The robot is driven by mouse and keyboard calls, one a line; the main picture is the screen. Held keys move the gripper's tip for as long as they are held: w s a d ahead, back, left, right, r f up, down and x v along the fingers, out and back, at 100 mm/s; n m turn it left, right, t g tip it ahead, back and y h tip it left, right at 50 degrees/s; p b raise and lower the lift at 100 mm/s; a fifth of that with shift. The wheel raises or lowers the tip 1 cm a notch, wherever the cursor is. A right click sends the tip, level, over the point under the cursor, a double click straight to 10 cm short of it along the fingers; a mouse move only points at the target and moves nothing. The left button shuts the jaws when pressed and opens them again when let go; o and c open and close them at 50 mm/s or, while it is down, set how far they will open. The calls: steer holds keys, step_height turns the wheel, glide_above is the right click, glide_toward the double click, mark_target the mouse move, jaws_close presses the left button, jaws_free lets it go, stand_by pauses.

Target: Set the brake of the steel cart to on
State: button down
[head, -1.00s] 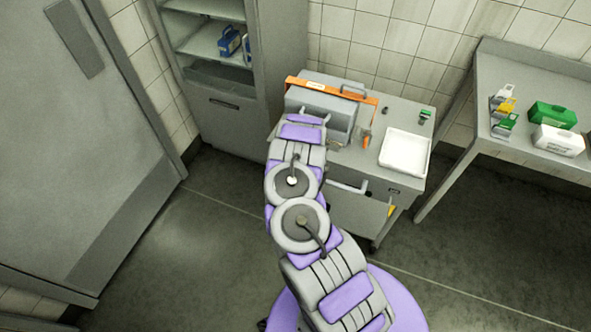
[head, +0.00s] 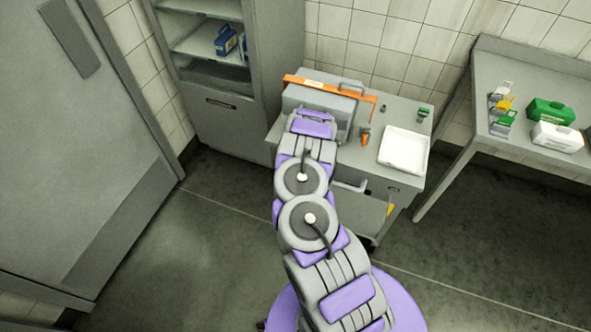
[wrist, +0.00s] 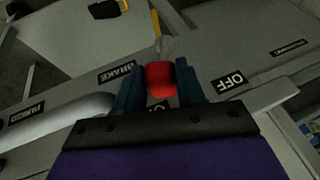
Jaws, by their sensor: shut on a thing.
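The steel cart (head: 400,183) stands against the tiled wall in the head view, below my arm. In the wrist view my gripper (wrist: 160,86) has its two blue fingers shut on the red knob (wrist: 160,76) of the brake lever, one finger on each side. The grey lever stem (wrist: 164,47) shows just above the knob. A BRAKE label (wrist: 117,74) is left of the knob and an OFF label (wrist: 229,82) is right of it. A label below the knob is partly hidden by the gripper. In the head view my arm hides the knob and fingers.
On the cart are a grey machine with an orange bar (head: 330,92) and a white tray (head: 404,150). A side table at right holds a green box (head: 551,113) and a white box (head: 557,138). An open-shelved cabinet (head: 226,104) stands left of the cart. The floor at left is clear.

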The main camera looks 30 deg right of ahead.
steer(key=shift+s+f, duration=0.35)
steer(key=shift+s, duration=0.1)
steer(key=c, duration=0.7)
jaws_free()
steer(key=shift+w+d, duration=0.1)
steer(key=shift+w, duration=0.05)
steer(key=shift+r, duration=0.1)
steer(key=shift+w, duration=0.1)
